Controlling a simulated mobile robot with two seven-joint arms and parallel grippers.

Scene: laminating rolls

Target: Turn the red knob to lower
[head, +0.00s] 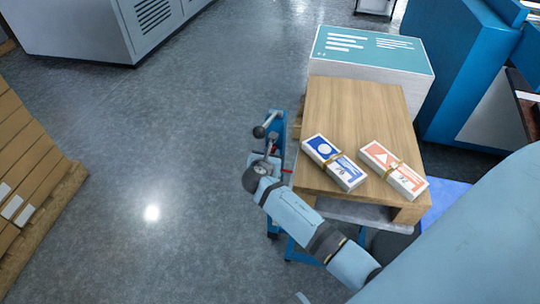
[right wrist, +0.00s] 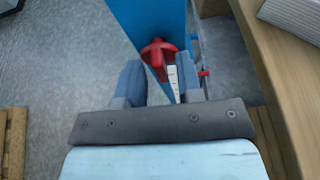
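The red knob (right wrist: 158,56) sits on a blue upright post (right wrist: 150,18) in the right wrist view. My right gripper (right wrist: 160,68) is open, with one finger on each side of the knob's line. The knob shows between and just beyond the fingertips; I cannot tell whether they touch it. A white scale strip (right wrist: 173,82) and a small red pointer (right wrist: 204,73) show beside the right finger. In the head view my right gripper (head: 266,161) is at the blue stand (head: 277,124) and mostly hides the knob. My left gripper is not in view.
A wooden pallet top (head: 350,110) with two banded packs (head: 334,162) (head: 394,170) stands right of the stand. A crank with a dark ball (head: 259,131) sticks out left. A white-and-teal box (head: 372,50) stands behind.

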